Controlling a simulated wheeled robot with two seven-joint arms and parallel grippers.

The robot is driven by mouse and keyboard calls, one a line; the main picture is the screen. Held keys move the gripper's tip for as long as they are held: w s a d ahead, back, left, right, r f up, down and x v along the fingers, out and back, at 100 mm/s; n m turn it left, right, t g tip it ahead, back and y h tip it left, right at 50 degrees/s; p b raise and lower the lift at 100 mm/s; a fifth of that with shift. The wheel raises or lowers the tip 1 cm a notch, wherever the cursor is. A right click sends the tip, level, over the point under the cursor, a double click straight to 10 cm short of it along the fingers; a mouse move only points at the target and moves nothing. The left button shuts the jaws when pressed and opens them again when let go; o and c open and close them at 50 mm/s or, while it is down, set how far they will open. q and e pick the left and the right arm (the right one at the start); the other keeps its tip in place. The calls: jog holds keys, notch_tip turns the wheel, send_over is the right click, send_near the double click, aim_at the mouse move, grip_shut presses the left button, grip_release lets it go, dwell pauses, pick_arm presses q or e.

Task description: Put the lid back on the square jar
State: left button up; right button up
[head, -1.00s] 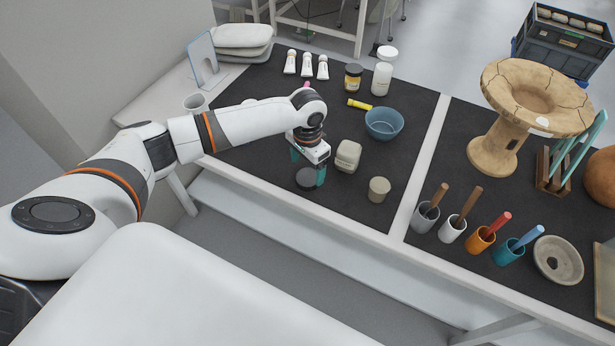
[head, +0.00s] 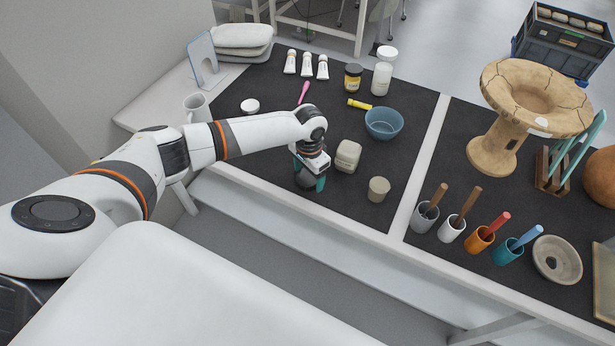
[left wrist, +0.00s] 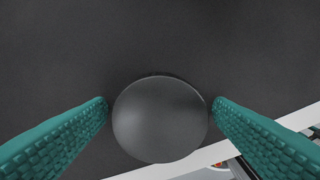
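The square jar (head: 348,156) is a pale, boxy pot with rounded corners. It stands on the dark mat just right of my left gripper (head: 309,184). A dark grey round disc, which looks like a lid, lies between the gripper's fingers and is partly hidden by them in the head view. In the left wrist view the disc (left wrist: 160,118) sits between the two teal fingers of the left gripper (left wrist: 160,104). The fingers are apart, one on each side, with a thin gap visible at each edge. My right gripper is not in view.
A round beige pot (head: 379,189) stands right of the jar, and a blue bowl (head: 384,123) stands behind it. A small white round piece (head: 250,106) and a pink tool (head: 303,92) lie farther back. The mat's front edge is close to the gripper.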

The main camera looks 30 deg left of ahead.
aim_at(309, 176)
pick_arm(q)
jog(key=c, duration=0.8)
notch_tip(309, 176, up, 10)
jog(key=shift+r, duration=0.1)
